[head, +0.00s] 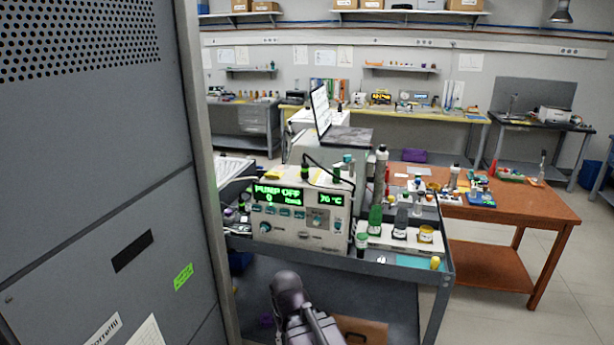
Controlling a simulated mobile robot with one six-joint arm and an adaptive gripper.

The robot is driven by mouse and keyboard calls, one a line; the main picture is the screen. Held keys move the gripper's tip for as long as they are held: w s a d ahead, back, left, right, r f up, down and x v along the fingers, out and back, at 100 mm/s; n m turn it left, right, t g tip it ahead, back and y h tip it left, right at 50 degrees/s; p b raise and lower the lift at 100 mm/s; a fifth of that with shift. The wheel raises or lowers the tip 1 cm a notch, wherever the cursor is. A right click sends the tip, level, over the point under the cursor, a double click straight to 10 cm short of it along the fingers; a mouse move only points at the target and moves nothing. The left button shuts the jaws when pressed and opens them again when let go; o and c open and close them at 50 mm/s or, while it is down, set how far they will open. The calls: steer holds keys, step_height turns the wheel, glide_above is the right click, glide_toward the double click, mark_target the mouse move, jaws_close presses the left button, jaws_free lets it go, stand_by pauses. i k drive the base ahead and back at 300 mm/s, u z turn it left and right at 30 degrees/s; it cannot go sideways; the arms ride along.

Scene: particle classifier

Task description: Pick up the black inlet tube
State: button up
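A thin black tube (320,165) arcs over the top of the particle classifier box, between two dark fittings with green bands. It looks like the inlet tube, but it is small here and I cannot make out how its ends are seated. The classifier (290,233) is a beige box with green displays reading "PUMP OFF", "0" and "76 °C". It stands on a grey cart. A dark part of my arm (288,292) shows at the bottom centre, in front of and below the cart top. My gripper's fingertips cannot be made out.
The grey cart (395,267) also holds a white rack with bottles and a tall cylinder (381,170) right of the classifier. A large grey cabinet (95,200) blocks the left. A wooden table (540,203) stands at right. Floor at far right is clear.

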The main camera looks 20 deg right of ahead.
mark_target(305, 167)
steer(key=k, duration=0.5)
steer(key=u, duration=0.15)
steer(key=i, duration=1.35)
steer(key=z, duration=0.2)
